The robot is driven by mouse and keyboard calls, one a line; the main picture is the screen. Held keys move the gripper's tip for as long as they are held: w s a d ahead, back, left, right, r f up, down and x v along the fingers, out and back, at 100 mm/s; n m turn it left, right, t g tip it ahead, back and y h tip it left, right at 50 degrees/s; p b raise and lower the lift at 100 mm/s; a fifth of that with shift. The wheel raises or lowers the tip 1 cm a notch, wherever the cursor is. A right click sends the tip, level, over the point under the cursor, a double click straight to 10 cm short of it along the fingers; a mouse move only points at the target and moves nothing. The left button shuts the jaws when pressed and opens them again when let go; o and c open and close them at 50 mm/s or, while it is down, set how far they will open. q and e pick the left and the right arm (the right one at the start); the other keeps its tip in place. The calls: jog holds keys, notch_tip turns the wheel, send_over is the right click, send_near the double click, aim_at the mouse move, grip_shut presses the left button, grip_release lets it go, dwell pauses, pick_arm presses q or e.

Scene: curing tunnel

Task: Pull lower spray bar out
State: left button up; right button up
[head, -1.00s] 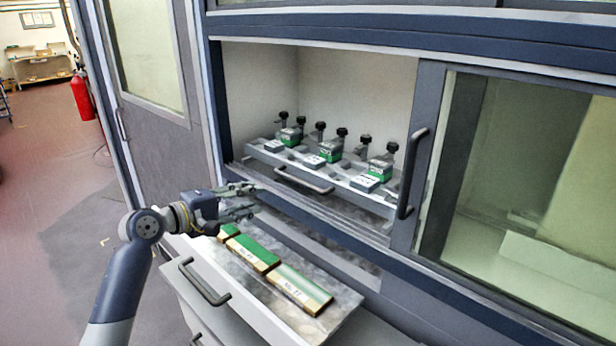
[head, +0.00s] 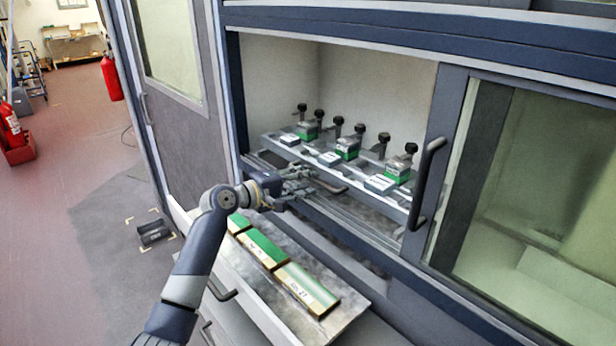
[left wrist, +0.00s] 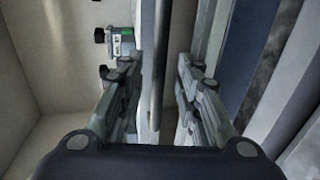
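The spray bar (head: 343,172) is a long grey rail with a dark front handle (head: 334,187), inside the open bay. It carries several black-knobbed clamps and green-and-white blocks. My left gripper (head: 308,181) is at the left part of the handle. In the left wrist view, my left gripper (left wrist: 158,72) is open. The dark handle bar (left wrist: 157,50) runs between its two fingers, with a gap on each side. The handle's left end is hidden by the gripper in the head view. My right gripper is not in view.
A sliding glass door with a dark vertical handle (head: 426,180) bounds the bay on the right. Below the bay, a metal drawer top (head: 345,315) holds green-and-gold blocks (head: 266,249). Open floor lies left, with a small black box (head: 154,232) and red extinguishers.

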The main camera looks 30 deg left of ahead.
pick_arm(q)
jog(key=shift+w+d+f, duration=0.15)
jog(key=shift+w+d, duration=0.05)
jog(key=shift+w, duration=0.4)
grip_shut()
